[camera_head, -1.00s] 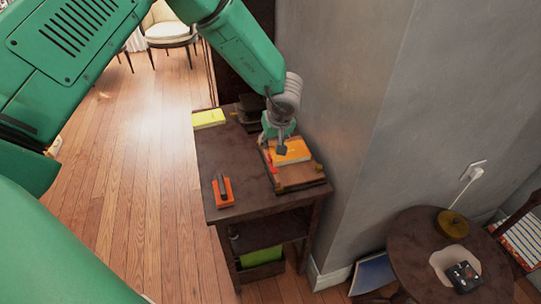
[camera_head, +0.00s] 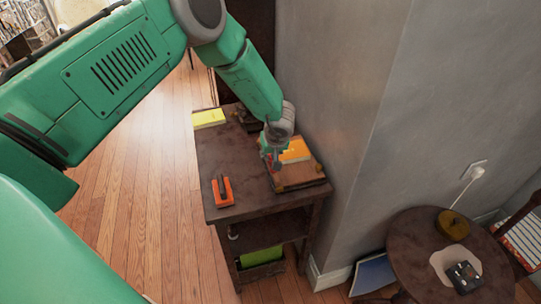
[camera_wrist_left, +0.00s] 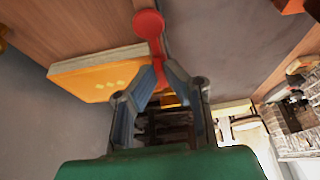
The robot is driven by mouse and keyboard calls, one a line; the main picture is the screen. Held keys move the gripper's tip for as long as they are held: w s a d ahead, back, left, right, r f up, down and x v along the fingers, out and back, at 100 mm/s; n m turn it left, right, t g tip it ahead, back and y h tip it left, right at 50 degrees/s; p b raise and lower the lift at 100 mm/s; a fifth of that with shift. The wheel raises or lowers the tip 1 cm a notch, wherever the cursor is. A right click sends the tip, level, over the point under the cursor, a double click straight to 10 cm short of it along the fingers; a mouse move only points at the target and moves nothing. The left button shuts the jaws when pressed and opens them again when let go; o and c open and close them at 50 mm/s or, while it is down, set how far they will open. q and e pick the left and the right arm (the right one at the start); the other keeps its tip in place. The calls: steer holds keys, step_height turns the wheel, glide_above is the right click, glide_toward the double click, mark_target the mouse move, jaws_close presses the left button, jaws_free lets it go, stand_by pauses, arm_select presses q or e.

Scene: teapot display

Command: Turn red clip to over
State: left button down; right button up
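The red clip (camera_wrist_left: 149,25) shows in the left wrist view as a round disc on a thin stem. The stem runs down between my left fingertips (camera_wrist_left: 164,68), which nearly meet around it, and red shows again between the fingers. In the head view, my left gripper (camera_head: 275,161) is low over the left edge of the brown wooden board (camera_head: 302,176) on the cabinet. It largely hides the clip there. An orange-yellow block or book (camera_head: 297,149) lies on the board, just right of the gripper; it also shows in the left wrist view (camera_wrist_left: 95,76). My right gripper is out of view.
An orange object with a dark handle (camera_head: 222,191) stands on the cabinet top (camera_head: 240,160), left of the board. A yellow book (camera_head: 208,118) lies at the back left. A grey wall (camera_head: 330,110) rises close on the right. A round table (camera_head: 410,245) stands lower right.

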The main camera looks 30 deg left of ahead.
arm_select(q)
steer(key=shift+d, duration=0.1)
steer(key=shift+n, duration=0.3)
steer(key=n, duration=0.1)
steer(key=n+g+b, duration=0.1)
steer(key=n, duration=0.1)
steer(key=shift+w+f+n+g+y, duration=0.1)
steer(key=shift+w+n+g+y, duration=0.05)
steer(key=shift+n+g+y, duration=0.15)
steer(key=n+g+b, duration=0.1)
steer(key=n+b, duration=0.1)
steer(key=n, duration=0.2)
steer(key=shift+w+n+g+b, duration=0.1)
steer(key=shift+n+g+b, duration=0.2)
steer(key=shift+g, duration=0.1)
steer(key=n+g+b, duration=0.1)
steer(key=n, duration=0.1)
steer(key=n+b, duration=0.2)
steer(key=n, duration=0.1)
steer(key=shift+w+g, duration=0.15)
steer(key=shift+g, duration=0.25)
steer(key=shift+a+n+g+h+b, duration=0.1)
steer(key=shift+n+g+h+b, duration=0.2)
steer(key=shift+n+b, duration=0.5)
steer(key=shift+a+n+g+h+b, duration=0.1)
steer(key=shift+n+g+h+b, duration=0.2)
steer(key=shift+n, duration=0.9)
steer(key=shift+w+r, duration=0.1)
steer(key=shift+r, duration=0.15)
